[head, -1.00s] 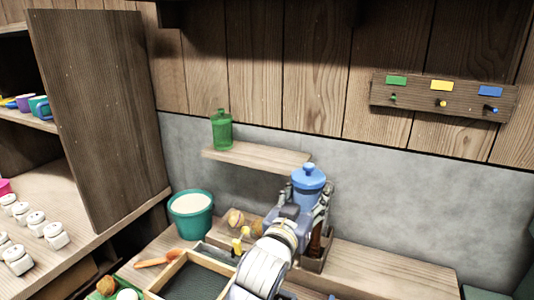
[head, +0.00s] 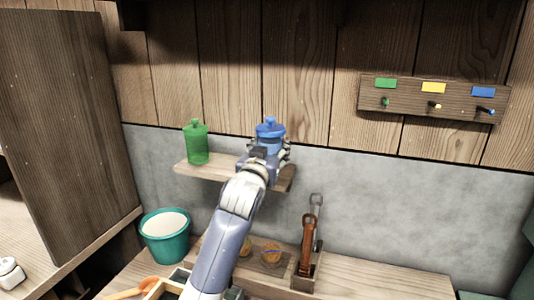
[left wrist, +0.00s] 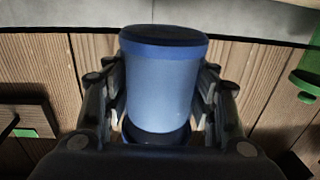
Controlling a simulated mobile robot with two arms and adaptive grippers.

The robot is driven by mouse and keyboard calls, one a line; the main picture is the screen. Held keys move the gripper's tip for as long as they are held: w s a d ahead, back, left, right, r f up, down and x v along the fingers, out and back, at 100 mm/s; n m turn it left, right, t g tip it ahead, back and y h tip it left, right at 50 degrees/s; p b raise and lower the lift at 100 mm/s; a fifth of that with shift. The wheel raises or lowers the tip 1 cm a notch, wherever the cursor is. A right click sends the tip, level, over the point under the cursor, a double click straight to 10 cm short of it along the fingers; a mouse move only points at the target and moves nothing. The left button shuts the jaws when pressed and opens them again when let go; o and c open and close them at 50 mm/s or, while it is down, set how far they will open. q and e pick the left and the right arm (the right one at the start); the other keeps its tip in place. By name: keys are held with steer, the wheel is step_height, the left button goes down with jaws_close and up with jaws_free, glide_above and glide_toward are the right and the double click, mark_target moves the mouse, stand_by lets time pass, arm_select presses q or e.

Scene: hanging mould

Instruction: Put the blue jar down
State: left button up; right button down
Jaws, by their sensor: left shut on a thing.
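The blue jar (head: 269,132) has a lid with a knob and is at the right end of the small wall shelf (head: 215,171) in the head view. My left gripper (head: 270,150) is shut on it; the gripper hides the jar's lower part, so I cannot tell whether it touches the shelf. In the left wrist view the jar (left wrist: 160,85) stands between the two fingers of my left gripper (left wrist: 160,105). My right gripper is not in view.
A green jar (head: 196,143) stands on the shelf's left part, with a gap between it and the blue jar. Below are a teal bucket (head: 165,238) and a wooden holder with a tool (head: 308,245). A peg board (head: 433,99) hangs at right.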

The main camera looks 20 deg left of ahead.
arm_select(q)
steer(key=w, duration=0.1)
steer(key=w+a, duration=0.1)
steer(key=w, duration=0.2)
steer(key=shift+a+f+p, duration=0.1)
steer(key=shift+a+p, duration=0.2)
steer(key=shift+a, duration=0.1)
steer(key=shift+f+p, duration=0.45)
steer(key=shift+f, duration=1.35)
steer(key=shift+f, duration=0.1)
steer(key=o, duration=1.4)
steer(key=shift+f, duration=0.1)
steer(key=shift+c, duration=0.2)
steer(key=shift+s, duration=0.1)
steer(key=s+b, duration=0.2)
steer(key=s, duration=1)
steer(key=shift+d, duration=0.3)
steer(key=shift+w, duration=0.1)
